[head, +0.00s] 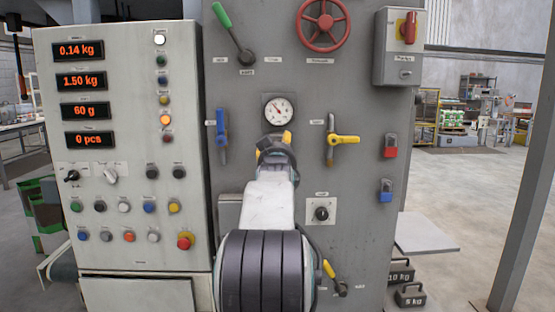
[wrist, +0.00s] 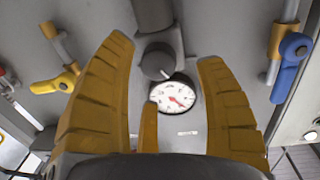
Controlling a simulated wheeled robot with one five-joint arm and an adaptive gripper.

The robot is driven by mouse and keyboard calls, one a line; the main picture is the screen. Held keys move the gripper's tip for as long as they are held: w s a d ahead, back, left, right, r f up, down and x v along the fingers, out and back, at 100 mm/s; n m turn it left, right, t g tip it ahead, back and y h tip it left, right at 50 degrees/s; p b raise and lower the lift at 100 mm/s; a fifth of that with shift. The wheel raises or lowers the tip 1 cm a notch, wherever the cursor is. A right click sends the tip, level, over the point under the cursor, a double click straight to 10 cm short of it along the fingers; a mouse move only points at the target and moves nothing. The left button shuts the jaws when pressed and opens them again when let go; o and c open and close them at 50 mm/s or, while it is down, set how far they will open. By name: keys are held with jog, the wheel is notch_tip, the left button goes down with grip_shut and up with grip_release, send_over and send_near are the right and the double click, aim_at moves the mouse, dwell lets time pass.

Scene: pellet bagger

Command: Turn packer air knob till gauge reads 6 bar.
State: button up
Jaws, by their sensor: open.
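The round white gauge (head: 279,110) is on the grey panel, just above my gripper in the head view. It also shows in the wrist view (wrist: 180,97), turned about upside down. Its red needle points up and left in the head view; the numbers are too small to read. A dark round knob (wrist: 155,62) stands out beside the gauge in the wrist view, on a grey fitting. In the head view my gripper hides it. My gripper (head: 274,143) has its yellow fingers (wrist: 166,52) spread, with the knob showing between them, no clear contact.
A blue lever (head: 221,129) is left of the gauge and a yellow-handled lever (head: 343,139) is right. A black knob (head: 321,214) on a white plate sits lower right. A red handwheel (head: 323,24) and green-handled lever (head: 232,32) are above. A button cabinet (head: 125,240) stands left.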

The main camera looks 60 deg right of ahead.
jog(key=v, duration=0.8)
jog(key=shift+a, duration=0.1)
jog(key=shift+o, duration=0.3)
jog(key=d+f, duration=0.1)
jog(key=w+d+f+b, duration=0.1)
jog(key=f, duration=0.1)
jog(key=shift+d+f, duration=0.2)
jog(key=shift+f, duration=0.15)
jog(key=shift+c, duration=0.3)
jog(key=shift+w+d+r+n+p, duration=0.15)
jog(key=shift+w+d+r+n, duration=0.55)
jog(key=shift+d+n, duration=0.6)
jog(key=shift+w+d+r+n+p, duration=0.1)
jog(key=shift+w+d+r+n, duration=0.6)
jog(key=shift+d+n, duration=0.6)
jog(key=shift+w+d+r+n+p, duration=0.15)
jog(key=shift+w+d+r+n, duration=0.3)
jog(key=shift+w+d+n, duration=0.85)
jog(key=shift+s+d+m, duration=0.3)
jog(key=shift+s+d, duration=0.05)
jog(key=shift+s, duration=0.05)
jog(key=shift+c, duration=0.4)
